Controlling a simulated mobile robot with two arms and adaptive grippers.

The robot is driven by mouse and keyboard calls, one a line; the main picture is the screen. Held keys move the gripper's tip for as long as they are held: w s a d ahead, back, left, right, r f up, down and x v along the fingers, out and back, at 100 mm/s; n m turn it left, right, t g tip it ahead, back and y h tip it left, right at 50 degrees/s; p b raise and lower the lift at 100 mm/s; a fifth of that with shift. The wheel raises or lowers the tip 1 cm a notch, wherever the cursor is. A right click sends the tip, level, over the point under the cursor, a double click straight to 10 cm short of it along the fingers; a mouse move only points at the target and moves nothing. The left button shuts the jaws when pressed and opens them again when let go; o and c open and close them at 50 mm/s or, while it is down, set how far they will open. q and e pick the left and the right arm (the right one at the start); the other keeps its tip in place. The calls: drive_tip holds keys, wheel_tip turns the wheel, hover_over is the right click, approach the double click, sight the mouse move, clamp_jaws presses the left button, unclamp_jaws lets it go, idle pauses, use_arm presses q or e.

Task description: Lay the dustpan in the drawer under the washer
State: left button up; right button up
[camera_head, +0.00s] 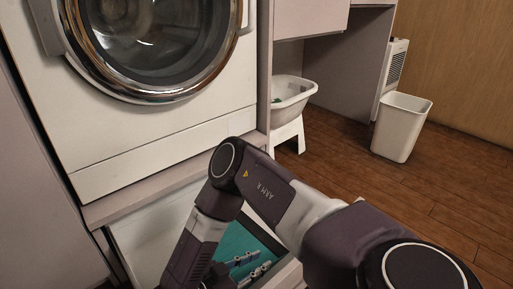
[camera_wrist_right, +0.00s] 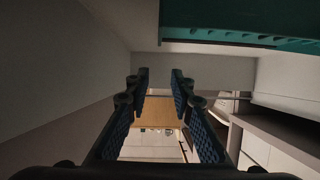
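The teal dustpan (camera_head: 234,239) lies inside the pulled-out drawer (camera_head: 150,231) under the washer (camera_head: 160,132). My right arm crosses in front and hides part of both. My right gripper (camera_head: 262,261) is low at the drawer, with its fingers over the teal surface. In the right wrist view my right gripper (camera_wrist_right: 160,76) has its two fingers apart with nothing between them. The dustpan (camera_wrist_right: 225,18) shows there along the top edge, outside the fingers. I cannot tell whether a finger touches it. My left gripper is not in view.
A white tub (camera_head: 290,95) sits on a white stool (camera_head: 288,136) right of the washer. A pale waste bin (camera_head: 401,128) stands farther right on the wooden floor (camera_head: 345,166). The floor between stool and bin is clear.

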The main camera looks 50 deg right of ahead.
drive_tip(key=shift+r, duration=0.1)
drive_tip(key=shift+r, duration=0.3)
drive_tip(key=p+v, duration=0.4)
drive_tip(key=v, duration=0.3)
drive_tip(key=shift+a+r+p, duration=0.25)
drive_tip(key=shift+r+p, duration=0.1)
drive_tip(key=shift+p, duration=0.05)
